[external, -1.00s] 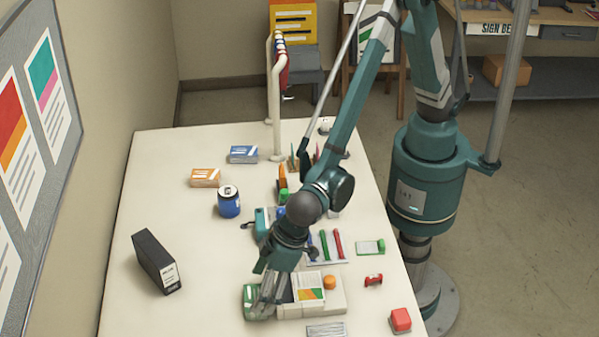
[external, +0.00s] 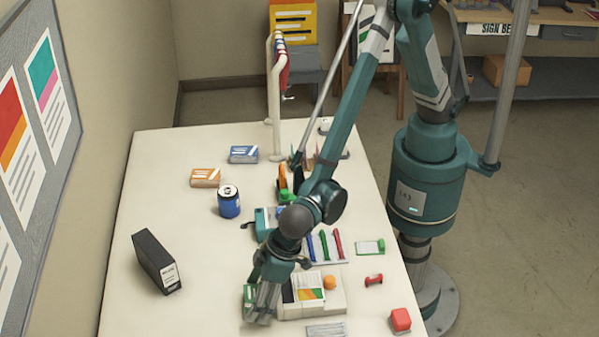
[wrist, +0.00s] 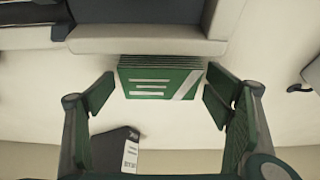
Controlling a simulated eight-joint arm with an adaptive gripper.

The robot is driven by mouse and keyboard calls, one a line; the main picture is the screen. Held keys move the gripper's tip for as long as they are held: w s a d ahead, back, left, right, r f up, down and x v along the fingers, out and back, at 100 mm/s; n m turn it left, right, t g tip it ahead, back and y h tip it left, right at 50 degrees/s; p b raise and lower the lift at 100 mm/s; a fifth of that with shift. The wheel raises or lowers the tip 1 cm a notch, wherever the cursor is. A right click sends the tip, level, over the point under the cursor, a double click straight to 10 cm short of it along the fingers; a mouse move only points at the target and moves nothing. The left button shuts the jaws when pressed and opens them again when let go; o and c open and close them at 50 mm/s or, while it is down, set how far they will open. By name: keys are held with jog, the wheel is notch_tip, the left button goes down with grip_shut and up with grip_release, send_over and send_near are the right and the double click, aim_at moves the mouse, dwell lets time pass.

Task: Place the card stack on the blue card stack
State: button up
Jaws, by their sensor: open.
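A green card stack (wrist: 160,80) with white stripes lies on the table between the spread fingers of my gripper (wrist: 160,100) in the wrist view. In the external view my gripper (external: 262,305) points down over the green card stack (external: 249,295), whose visible part shows at the left of the fingers. My gripper is open, with a gap between the stack and each finger. The blue card stack (external: 243,154) lies flat toward the far end of the table. An orange card stack (external: 205,177) lies a little nearer and to its left.
The white laminator (external: 330,300) with a printed sheet stands right beside the green stack. A black binder box (external: 158,262) stands at left. A blue can (external: 229,202), a teal device (external: 264,222) and colored pens (external: 325,246) lie between. The left middle table is clear.

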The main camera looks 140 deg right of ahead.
jog(key=c, duration=1.1)
jog(key=shift+r+p, duration=0.5)
jog(key=shift+r, duration=4.5)
